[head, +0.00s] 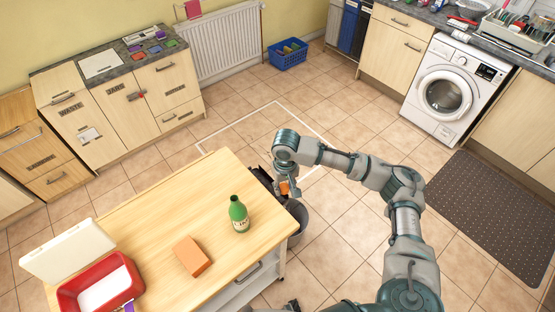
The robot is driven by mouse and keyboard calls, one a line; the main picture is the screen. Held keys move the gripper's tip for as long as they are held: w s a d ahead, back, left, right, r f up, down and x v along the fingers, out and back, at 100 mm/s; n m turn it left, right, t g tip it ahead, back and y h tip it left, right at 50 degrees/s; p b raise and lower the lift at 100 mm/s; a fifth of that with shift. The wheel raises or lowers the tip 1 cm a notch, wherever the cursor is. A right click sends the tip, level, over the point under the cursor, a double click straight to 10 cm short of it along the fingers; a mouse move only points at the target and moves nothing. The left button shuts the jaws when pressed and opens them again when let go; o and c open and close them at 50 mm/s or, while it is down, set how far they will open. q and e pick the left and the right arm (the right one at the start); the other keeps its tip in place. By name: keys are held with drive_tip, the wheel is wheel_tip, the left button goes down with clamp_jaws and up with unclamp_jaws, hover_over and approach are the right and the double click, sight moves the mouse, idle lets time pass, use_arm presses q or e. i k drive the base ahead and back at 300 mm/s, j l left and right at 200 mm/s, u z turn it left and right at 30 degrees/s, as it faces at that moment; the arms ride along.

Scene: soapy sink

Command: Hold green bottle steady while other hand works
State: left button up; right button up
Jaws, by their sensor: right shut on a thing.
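The green bottle (238,215) stands upright on the wooden worktop (160,225), near its right edge. It has a pale label, and no gripper touches it. My right gripper (277,187) is just beyond the worktop's right edge, to the right of and behind the bottle. It is shut on a small orange thing (284,188), partly hidden by the fingers; I cannot tell exactly what it is. My left gripper is not in view.
An orange block (192,256) lies left of the bottle. A grey bin (299,217) stands on the floor below my right gripper. The floor behind is open.

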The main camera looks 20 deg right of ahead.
sight(238, 212)
drive_tip(key=i+l+u, duration=0.1)
drive_tip(key=l+u, duration=0.35)
drive_tip(key=l, duration=0.15)
drive_tip(key=l+u, duration=0.5)
drive_tip(key=k+l+u, duration=0.1)
drive_tip(key=l+u, duration=0.35)
drive_tip(key=l, duration=0.25)
drive_tip(key=k+l+u, duration=0.2)
drive_tip(key=l+u, duration=0.25)
drive_tip(key=l, duration=0.1)
